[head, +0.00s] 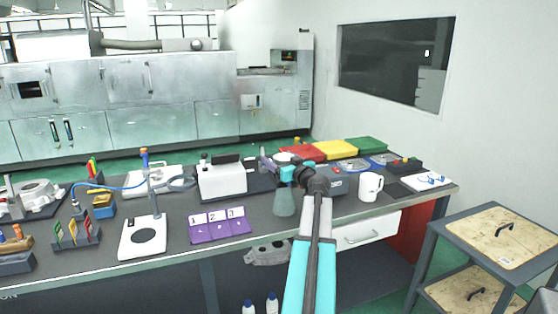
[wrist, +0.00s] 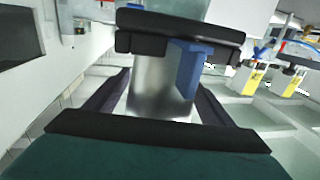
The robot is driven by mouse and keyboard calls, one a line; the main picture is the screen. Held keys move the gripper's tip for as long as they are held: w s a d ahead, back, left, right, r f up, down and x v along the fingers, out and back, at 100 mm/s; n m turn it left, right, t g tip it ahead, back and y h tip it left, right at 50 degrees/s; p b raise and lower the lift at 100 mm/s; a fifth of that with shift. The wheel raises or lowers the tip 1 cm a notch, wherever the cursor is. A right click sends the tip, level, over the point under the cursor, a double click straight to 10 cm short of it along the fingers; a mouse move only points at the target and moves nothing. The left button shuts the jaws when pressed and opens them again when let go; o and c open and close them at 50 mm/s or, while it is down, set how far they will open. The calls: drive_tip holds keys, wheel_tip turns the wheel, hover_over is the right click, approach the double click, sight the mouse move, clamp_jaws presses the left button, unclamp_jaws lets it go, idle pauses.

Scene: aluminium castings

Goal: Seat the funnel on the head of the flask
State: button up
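The flask (head: 284,203) is a grey-green, cone-shaped vessel standing upright on the bench, near its front edge. My gripper (head: 270,161) is above it and slightly left, at the end of my teal and black arm. My wrist parts cover the flask's head in the head view. I cannot make out the funnel for certain in either view. The wrist view shows a silver body with a black bar on top and a blue tab, between dark side pieces. I cannot tell whether this is something held, or whether the fingers are open.
A white box device (head: 222,181) stands left of the flask, with a purple numbered rack (head: 219,225) in front. A white stand (head: 143,237) is further left. A white mug (head: 370,187) and red, yellow and green trays (head: 334,149) are to the right. A cart (head: 505,235) stands lower right.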

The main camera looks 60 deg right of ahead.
drive_tip(key=shift+s, duration=0.1)
idle(0.3)
drive_tip(key=b+v, duration=0.2)
drive_tip(key=v, duration=1.1)
drive_tip(key=shift+s+b, duration=0.3)
drive_tip(key=shift+b, duration=0.05)
drive_tip(key=shift+a+r, duration=0.1)
drive_tip(key=shift+a, duration=0.05)
idle(0.6)
